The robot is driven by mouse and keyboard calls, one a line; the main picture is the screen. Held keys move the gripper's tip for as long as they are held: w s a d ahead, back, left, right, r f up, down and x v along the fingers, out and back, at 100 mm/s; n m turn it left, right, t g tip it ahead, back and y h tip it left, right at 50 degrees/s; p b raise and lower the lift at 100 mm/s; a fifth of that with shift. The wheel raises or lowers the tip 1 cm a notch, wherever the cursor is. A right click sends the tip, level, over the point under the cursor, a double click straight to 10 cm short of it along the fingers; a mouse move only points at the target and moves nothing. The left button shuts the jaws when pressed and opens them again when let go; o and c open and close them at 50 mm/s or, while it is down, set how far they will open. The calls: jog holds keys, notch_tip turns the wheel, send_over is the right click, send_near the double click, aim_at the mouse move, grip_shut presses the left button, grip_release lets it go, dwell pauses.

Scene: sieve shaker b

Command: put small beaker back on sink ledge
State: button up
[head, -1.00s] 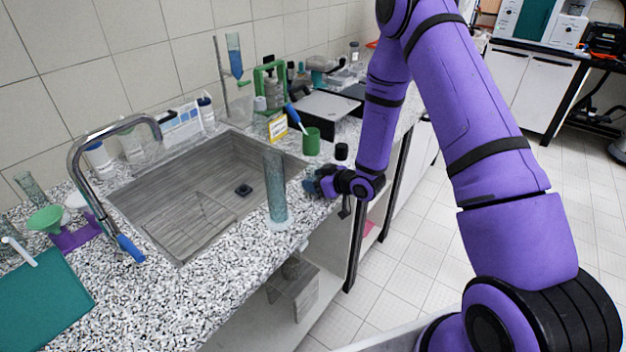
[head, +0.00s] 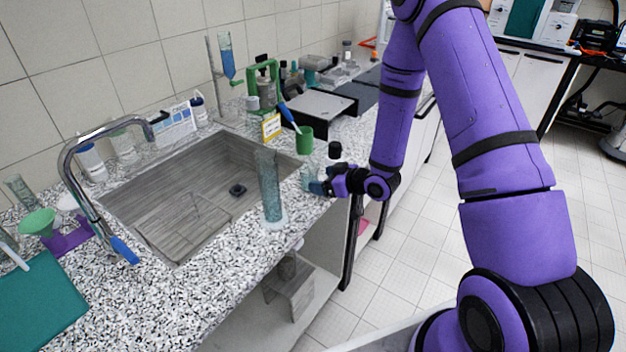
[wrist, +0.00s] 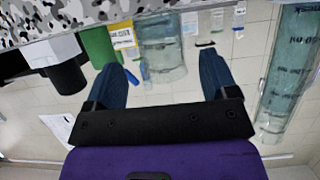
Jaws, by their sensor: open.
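The small clear beaker (head: 307,174) stands upright on the speckled sink ledge (head: 298,211), right of the sink basin. It also shows in the wrist view (wrist: 163,48), beyond and between my fingertips. My gripper (head: 320,187) is at the counter's front edge, just right of the beaker. In the wrist view my gripper (wrist: 162,68) has its two blue fingers wide apart, with a gap on each side of the beaker and nothing held.
A tall glass cylinder (head: 269,188) stands left of the beaker. A green cup (head: 304,141) and a black-topped object (head: 335,150) stand behind it. A yellow sign (head: 271,127) is near the sink's corner. The floor (head: 420,260) in front is clear.

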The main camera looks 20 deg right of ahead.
jog(key=v, duration=0.6)
jog(key=s+d+r+m+g+h, duration=0.1)
jog(key=s+d+r+h, duration=0.15)
jog(key=r, duration=0.45)
jog(key=s+d+r+m+h, duration=0.1)
jog(key=r+h, duration=0.2)
jog(key=r, duration=0.5)
jog(key=s+d+r+m+g+h, duration=0.1)
jog(key=r+h, duration=0.2)
jog(key=r, duration=0.4)
jog(key=s+a+r+m+g, duration=0.1)
jog(key=s+r, duration=0.5)
jog(key=s, duration=0.6)
jog(key=s+a+r+m+g, duration=0.2)
jog(key=s+r, duration=0.3)
jog(key=s, duration=0.7)
jog(key=shift+s+a+r+m+g+y, duration=0.15)
jog(key=shift+a+r+m+g+y, duration=0.2)
jog(key=shift+a+m, duration=0.25)
